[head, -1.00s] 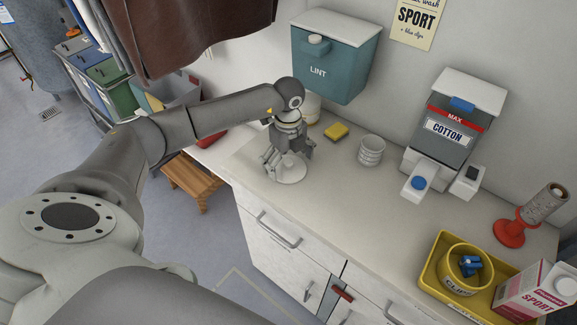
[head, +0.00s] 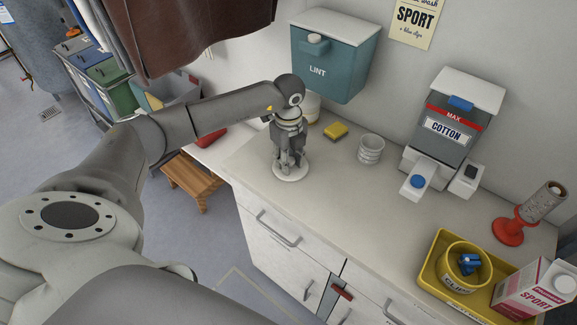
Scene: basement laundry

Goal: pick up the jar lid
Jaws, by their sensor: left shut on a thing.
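The jar lid (head: 291,174) is a flat white disc with a raised middle, lying on the counter near its left end. My left gripper (head: 290,165) points down over it and is shut on its raised middle, which the fingers mostly hide. The lid's rim seems to rest on the counter. An open ribbed glass jar (head: 371,149) stands to the right of the lid, apart from it. My right gripper is not in view.
A yellow sponge (head: 336,131) lies behind the lid. A cotton dispenser (head: 445,135), a red spool stand (head: 508,230) and a yellow tray (head: 437,282) stand to the right. A teal lint bin (head: 333,60) hangs on the wall. The middle counter is clear.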

